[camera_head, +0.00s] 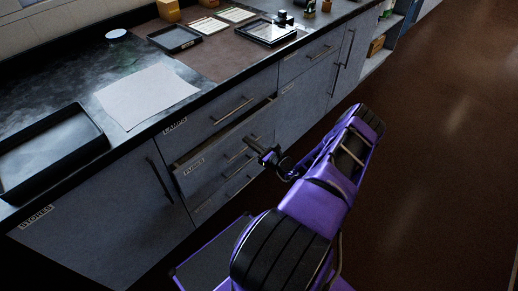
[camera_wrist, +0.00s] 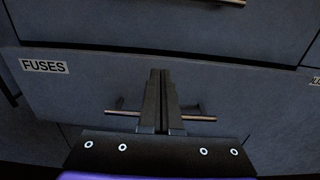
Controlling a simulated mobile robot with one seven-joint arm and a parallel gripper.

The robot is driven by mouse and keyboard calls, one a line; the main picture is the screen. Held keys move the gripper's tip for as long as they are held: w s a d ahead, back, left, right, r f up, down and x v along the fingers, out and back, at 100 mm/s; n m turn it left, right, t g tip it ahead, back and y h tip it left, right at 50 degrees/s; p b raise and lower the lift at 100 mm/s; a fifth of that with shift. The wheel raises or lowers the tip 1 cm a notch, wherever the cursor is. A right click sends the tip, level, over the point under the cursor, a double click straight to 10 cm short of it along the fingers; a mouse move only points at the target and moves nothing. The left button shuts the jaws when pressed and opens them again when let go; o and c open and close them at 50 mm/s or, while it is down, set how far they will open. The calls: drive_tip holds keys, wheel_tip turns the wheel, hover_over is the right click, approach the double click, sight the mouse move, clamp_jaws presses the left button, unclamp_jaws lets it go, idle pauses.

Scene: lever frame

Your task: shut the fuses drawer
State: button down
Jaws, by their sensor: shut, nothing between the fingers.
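The fuses drawer (camera_head: 213,170) is a grey drawer front below the top drawer of the counter. It stands pulled out a little, with a dark gap along its top edge. In the wrist view its front (camera_wrist: 240,85) carries a white FUSES label (camera_wrist: 44,66) at the left. Its bar handle (camera_wrist: 122,113) runs behind my fingers, which hide its middle. My gripper (camera_head: 262,148) is in front of the drawer, near the handle. In the wrist view my gripper (camera_wrist: 161,72) is shut and empty, fingers side by side. I cannot tell whether they touch the drawer front.
Another drawer (camera_head: 222,108) with a bar handle is above, and a cupboard door (camera_head: 100,215) is at the left. The counter holds a black tray (camera_head: 50,150), a white sheet (camera_head: 146,95) and several small items. The brown floor (camera_head: 450,150) at the right is clear.

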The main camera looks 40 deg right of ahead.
sight(235, 132)
drive_tip(key=shift+w+a, duration=0.15)
drive_tip(key=shift+w, duration=1.1)
drive_tip(key=shift+w+a, duration=0.1)
drive_tip(key=shift+w, duration=1.1)
drive_tip(key=w+b, duration=0.1)
drive_tip(key=w, duration=0.1)
drive_tip(key=shift+w+a+f+b, duration=0.1)
drive_tip(key=shift+w+b, duration=0.25)
drive_tip(key=shift+s, duration=0.1)
